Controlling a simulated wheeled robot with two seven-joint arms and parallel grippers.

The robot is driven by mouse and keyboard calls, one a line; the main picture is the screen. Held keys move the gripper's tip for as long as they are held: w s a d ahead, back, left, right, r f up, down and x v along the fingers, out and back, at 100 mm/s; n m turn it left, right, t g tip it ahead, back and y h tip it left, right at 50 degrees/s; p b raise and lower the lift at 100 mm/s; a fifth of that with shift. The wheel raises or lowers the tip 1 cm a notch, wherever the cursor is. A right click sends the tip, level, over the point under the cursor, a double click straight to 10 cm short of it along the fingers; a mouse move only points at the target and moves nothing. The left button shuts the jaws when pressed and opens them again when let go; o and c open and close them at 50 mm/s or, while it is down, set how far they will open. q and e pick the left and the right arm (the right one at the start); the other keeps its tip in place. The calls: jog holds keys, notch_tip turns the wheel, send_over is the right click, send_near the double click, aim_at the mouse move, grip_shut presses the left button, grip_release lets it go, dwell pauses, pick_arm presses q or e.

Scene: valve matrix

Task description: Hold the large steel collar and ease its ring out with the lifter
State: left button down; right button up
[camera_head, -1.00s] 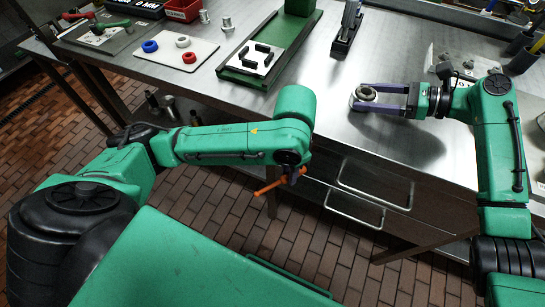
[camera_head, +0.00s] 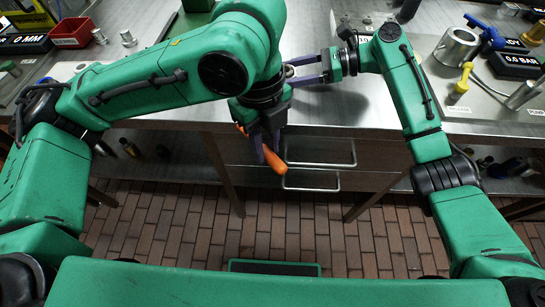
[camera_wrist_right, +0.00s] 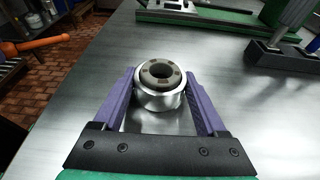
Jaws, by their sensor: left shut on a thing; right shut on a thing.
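The large steel collar (camera_wrist_right: 158,97) stands upright on the steel bench in the right wrist view, with a dark grey notched ring (camera_wrist_right: 160,74) seated in its top. My right gripper (camera_wrist_right: 160,92) is shut on the collar, one purple finger on each side. In the head view my left arm covers most of the collar, and my right gripper (camera_head: 298,70) reaches in beside it. My left gripper (camera_head: 265,146) is shut on the orange-handled lifter (camera_head: 273,160), in front of the bench edge. The lifter's orange part (camera_wrist_right: 38,46) also shows in the right wrist view, apart from the collar. Its working end is not clear.
The bench top (camera_head: 370,100) is bare around my right gripper. At the right stand a hollow steel cylinder (camera_head: 457,47), a yellow-handled part (camera_head: 461,82) and a gauge box (camera_head: 515,65). A red bin (camera_head: 72,32) is at the left. A tool stand (camera_wrist_right: 275,56) is beyond the collar.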

pick_arm(q)
jog(key=w+a+r+m, duration=0.1)
jog(key=w+a+m, duration=0.2)
jog(key=m, duration=0.2)
jog(key=w+a+r+m+y, duration=0.1)
jog(key=w+a+r+m, duration=0.1)
jog(key=m, duration=0.4)
jog(key=w+a+r+m, duration=0.2)
jog(key=w+a+m, duration=0.1)
jog(key=w+m, duration=0.2)
jog(key=shift+a+m+g+y, duration=0.3)
jog(key=shift+m+y, duration=0.1)
jog(key=f, duration=0.1)
jog(key=w+d+f, duration=0.1)
jog(key=f, duration=0.2)
jog(key=shift+w+d, duration=0.35)
jog(key=shift+w, duration=0.05)
jog(key=shift+w+d, duration=0.5)
jog(key=shift+w, duration=0.1)
jog(key=shift+w+d, duration=0.3)
